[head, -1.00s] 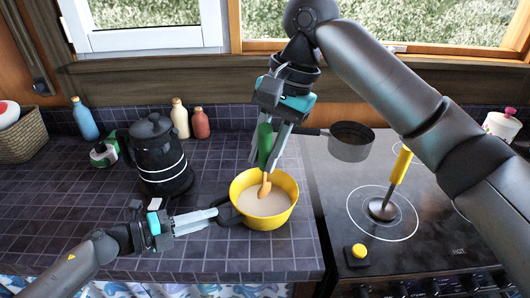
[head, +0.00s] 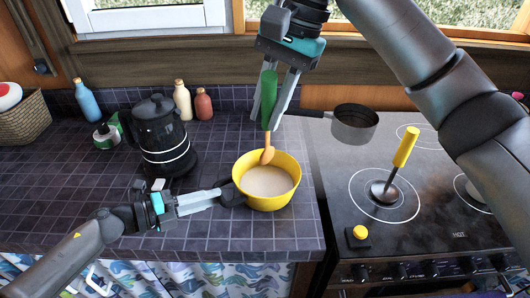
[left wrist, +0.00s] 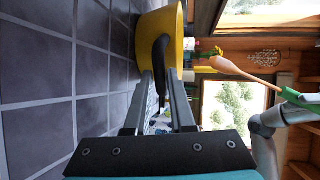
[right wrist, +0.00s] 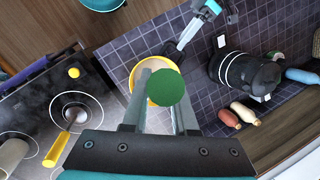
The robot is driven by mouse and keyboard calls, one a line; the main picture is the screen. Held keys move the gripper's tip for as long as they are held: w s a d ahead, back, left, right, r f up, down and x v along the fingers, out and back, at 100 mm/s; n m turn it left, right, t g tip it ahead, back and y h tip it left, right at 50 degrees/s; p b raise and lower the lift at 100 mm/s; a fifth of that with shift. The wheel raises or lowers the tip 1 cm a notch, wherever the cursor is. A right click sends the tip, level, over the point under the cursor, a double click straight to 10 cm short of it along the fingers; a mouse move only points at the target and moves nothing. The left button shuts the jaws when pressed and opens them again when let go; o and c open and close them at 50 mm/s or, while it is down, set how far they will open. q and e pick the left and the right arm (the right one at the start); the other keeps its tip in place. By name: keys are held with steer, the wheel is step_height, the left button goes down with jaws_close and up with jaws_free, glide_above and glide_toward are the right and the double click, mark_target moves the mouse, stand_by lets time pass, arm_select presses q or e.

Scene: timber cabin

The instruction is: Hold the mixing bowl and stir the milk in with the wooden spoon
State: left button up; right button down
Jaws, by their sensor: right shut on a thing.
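The yellow mixing bowl (head: 268,203) stands on the tiled counter, left of the stove, with pale milky liquid (head: 267,181) in it. My left gripper (head: 220,193) is shut on the bowl's black side handle (left wrist: 161,55), with one finger on each side of it. My right gripper (head: 275,108) is above the bowl's far side, shut on the green handle (head: 268,98) of the wooden spoon. The spoon's head (left wrist: 232,68) points down and is clear of the bowl's rim in the left wrist view. In the right wrist view the green handle end (right wrist: 165,87) hides part of the bowl.
A black kettle (head: 160,135) stands left of the bowl, with small bottles (head: 182,100) behind it. On the stove at right are a dark pan (head: 354,130) and a yellow-handled utensil (head: 403,150). A yellow-topped black block (head: 358,238) lies near the stove's front. The counter's front is clear.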

arm_select(q)
steer(key=o, duration=0.4)
steer(key=shift+o, duration=0.2)
steer(key=v, duration=1.2)
